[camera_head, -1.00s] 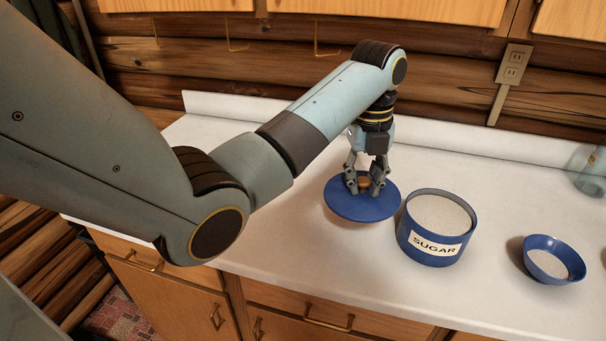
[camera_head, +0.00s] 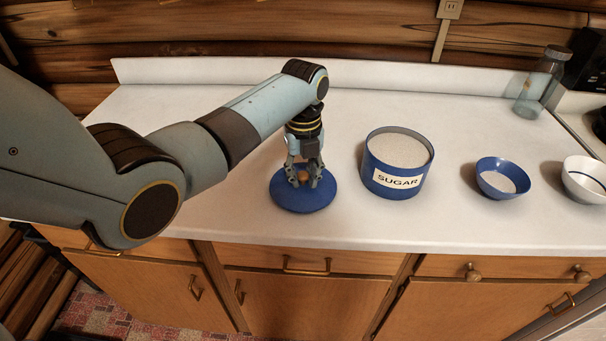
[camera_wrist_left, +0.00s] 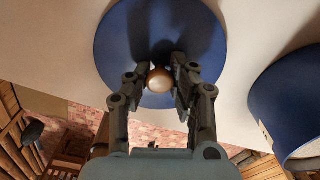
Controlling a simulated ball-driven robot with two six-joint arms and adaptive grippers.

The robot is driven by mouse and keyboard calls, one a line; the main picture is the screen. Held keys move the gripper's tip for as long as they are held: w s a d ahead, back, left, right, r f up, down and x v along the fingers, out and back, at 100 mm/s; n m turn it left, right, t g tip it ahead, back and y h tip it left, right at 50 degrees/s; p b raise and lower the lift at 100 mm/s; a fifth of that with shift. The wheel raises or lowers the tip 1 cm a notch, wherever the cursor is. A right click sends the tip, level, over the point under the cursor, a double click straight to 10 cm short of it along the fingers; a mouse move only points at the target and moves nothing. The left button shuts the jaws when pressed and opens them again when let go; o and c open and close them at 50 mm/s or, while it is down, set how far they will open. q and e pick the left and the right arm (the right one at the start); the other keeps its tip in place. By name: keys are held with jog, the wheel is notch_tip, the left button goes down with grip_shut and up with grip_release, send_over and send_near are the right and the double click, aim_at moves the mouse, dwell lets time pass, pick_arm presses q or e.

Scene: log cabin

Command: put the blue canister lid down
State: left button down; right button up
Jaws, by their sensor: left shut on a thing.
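The blue canister lid (camera_head: 303,199) is a round blue disc with a small wooden knob, at the counter's left front. My left gripper (camera_head: 303,178) is over its middle, shut on the knob. In the left wrist view the lid (camera_wrist_left: 130,35) fills the upper middle, and the fingers of my left gripper (camera_wrist_left: 158,80) close on the knob from both sides. Whether the lid rests on the counter or hangs just above it, I cannot tell. The blue sugar canister (camera_head: 396,163) stands open and full of white sugar to the right of the lid. My right gripper is not in view.
The white counter (camera_head: 440,220) is clear between canister and front edge. A blue bowl (camera_head: 503,178) with white contents and a white bowl (camera_head: 585,180) stand to the right. A glass jar (camera_head: 540,85) stands at the back right. Wooden cabinets (camera_head: 300,300) are below.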

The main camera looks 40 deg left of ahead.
aim_at(303, 174)
pick_arm(q)
jog(key=shift+f, duration=0.2)
jog(key=c, duration=1.2)
grip_release()
jog(key=shift+f, duration=0.1)
jog(key=shift+o, duration=0.2)
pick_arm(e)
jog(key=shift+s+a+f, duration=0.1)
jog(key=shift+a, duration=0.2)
pick_arm(q)
jog(key=shift+r, duration=0.3)
notch_tip(303, 174, up, 12)
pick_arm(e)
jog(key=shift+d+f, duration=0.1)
pick_arm(q)
jog(key=shift+f, duration=0.15)
